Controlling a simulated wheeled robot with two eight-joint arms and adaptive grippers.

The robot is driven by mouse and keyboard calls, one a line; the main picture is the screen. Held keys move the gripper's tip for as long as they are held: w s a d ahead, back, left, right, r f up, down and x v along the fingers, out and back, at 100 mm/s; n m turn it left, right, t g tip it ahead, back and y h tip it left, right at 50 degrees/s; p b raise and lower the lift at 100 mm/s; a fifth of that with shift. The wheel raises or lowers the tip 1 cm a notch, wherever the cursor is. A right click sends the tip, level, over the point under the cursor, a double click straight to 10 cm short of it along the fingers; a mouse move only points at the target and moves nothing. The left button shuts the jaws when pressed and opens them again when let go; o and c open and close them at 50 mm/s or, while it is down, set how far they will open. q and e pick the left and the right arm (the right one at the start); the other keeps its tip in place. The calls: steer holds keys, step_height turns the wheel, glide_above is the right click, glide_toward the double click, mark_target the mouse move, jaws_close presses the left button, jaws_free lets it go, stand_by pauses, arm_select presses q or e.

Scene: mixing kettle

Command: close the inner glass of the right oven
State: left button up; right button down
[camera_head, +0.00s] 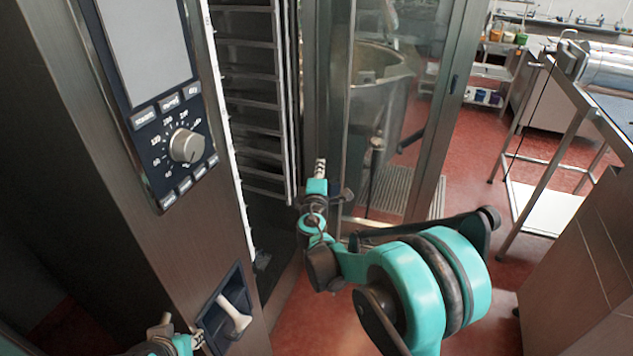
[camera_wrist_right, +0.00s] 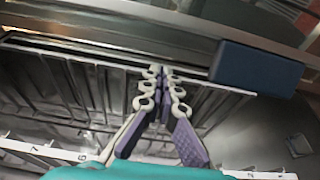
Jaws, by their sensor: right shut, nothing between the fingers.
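The right oven (camera_head: 232,215) stands open, with its dark rack-lined chamber in the middle of the head view. A glass panel in a metal frame (camera_head: 395,90) stands swung out to the right of the opening; I cannot clearly separate inner glass from outer door. My right gripper (camera_head: 320,168) is shut and empty, in front of the opening's right side near the glass's edge. In the right wrist view its fingertips (camera_wrist_right: 161,72) meet before a metal edge; I cannot tell whether they touch it. My left gripper (camera_head: 198,340) is partly cut off at the bottom, near the oven's pale handle (camera_head: 234,316).
A control panel with a dial (camera_head: 187,146) is on the oven front. Wire racks (camera_head: 250,100) fill the chamber. A dark blue block (camera_wrist_right: 256,68) sits right of the fingertips. A steel table (camera_head: 560,125) stands at right; red floor (camera_head: 465,160) lies between.

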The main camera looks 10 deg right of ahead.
arm_select(q)
steer(key=shift+f+b, duration=0.3)
steer(key=shift+f, duration=0.15)
arm_select(e)
steer(key=d, duration=0.3)
steer(key=shift+s+d, duration=0.1)
steer(key=shift+s, duration=0.15)
